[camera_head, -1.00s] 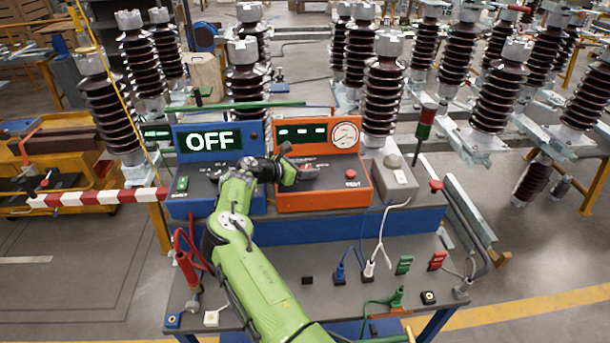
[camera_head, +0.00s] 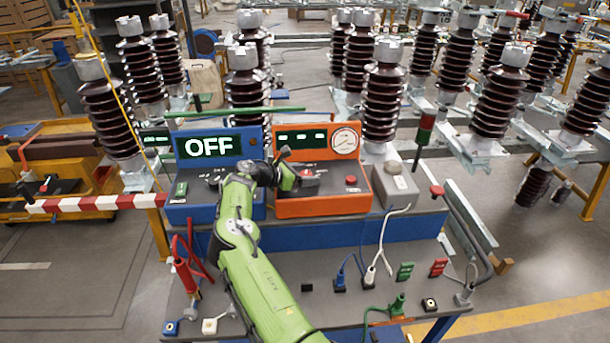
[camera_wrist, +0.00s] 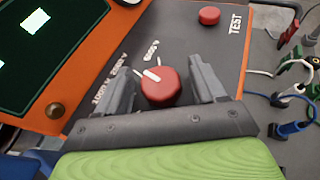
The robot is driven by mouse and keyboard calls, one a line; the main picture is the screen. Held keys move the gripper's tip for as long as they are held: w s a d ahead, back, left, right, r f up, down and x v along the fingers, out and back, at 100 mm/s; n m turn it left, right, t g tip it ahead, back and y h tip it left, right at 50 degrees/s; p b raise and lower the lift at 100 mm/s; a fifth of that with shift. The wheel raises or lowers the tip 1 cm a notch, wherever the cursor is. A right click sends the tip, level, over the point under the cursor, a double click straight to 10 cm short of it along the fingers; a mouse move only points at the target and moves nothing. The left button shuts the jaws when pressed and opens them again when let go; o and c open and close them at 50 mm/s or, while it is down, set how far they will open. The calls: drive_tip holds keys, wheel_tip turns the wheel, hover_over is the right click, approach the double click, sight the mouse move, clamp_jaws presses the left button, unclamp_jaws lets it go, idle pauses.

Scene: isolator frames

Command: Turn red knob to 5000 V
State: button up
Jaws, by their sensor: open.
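The red knob (camera_wrist: 161,88) sits on the dark sloping face of the orange unit (camera_head: 325,207). My gripper (camera_wrist: 163,80) is open, with one finger on each side of the knob and a visible gap on both sides. In the head view my gripper (camera_head: 300,175) is over the orange unit's face and the knob is largely hidden there.
A red button (camera_wrist: 209,15) marked TEST is beyond the right finger. A blue unit (camera_head: 213,165) reading OFF stands to the left. A grey box (camera_head: 395,185) stands to the right. Cables and plugs lie on the bench front (camera_head: 320,320).

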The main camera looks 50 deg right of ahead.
drive_tip(key=shift+a, duration=0.1)
